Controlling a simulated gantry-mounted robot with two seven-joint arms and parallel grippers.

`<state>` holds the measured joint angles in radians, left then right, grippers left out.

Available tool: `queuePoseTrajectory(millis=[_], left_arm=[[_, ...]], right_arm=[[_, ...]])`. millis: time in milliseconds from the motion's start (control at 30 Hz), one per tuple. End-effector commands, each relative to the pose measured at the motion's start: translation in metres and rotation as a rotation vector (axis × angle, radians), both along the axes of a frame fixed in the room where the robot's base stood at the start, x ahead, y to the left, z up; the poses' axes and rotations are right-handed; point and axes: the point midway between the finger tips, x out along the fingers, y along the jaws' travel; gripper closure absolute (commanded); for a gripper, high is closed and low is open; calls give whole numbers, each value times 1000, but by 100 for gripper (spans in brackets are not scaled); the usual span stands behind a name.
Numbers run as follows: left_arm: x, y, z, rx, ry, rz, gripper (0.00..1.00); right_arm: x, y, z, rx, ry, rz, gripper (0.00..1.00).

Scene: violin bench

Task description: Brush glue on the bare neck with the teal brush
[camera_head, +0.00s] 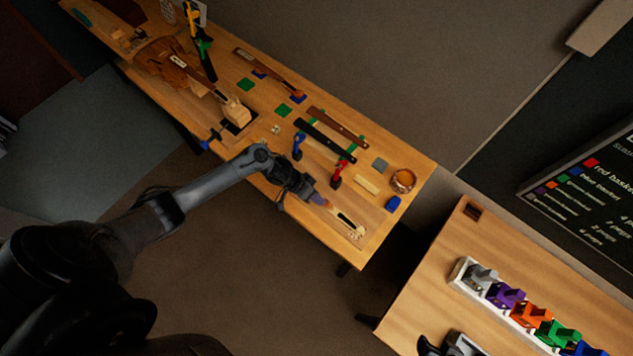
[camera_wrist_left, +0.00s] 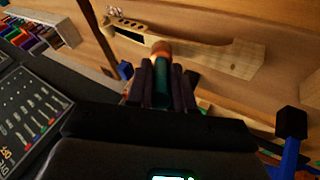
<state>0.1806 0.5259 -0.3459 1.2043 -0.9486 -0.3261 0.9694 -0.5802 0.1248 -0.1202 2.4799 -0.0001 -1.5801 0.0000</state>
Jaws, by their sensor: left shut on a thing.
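The bare neck (camera_head: 350,222) is a pale wooden piece with a dark slot, lying at the bench's front right. In the left wrist view the neck (camera_wrist_left: 235,58) stretches across the bench top, its slotted pegbox toward the upper left. My left gripper (camera_head: 309,193) is at the end of the neck nearer the bench's middle. In the left wrist view it (camera_wrist_left: 162,88) is shut on the teal brush (camera_wrist_left: 162,77), whose orange-brown end points at the neck. The brush covers part of the neck, and I cannot tell whether they touch. My right gripper is not in view.
A red clamp (camera_head: 338,175) and a blue clamp (camera_head: 297,147) stand close to the left gripper. A tape roll (camera_head: 403,180), a blue block (camera_head: 392,204) and a pale block (camera_head: 366,184) lie nearby. The violin body (camera_head: 160,62) is at the bench's far left.

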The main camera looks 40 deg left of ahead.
Motion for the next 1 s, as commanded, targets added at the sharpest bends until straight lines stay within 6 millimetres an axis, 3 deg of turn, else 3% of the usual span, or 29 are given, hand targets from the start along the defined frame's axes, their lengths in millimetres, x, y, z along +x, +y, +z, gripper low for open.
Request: queuePoseTrajectory(millis=[1000], left_arm=[[1, 62, -2, 1, 0, 0, 100]], right_arm=[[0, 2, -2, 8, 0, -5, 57]])
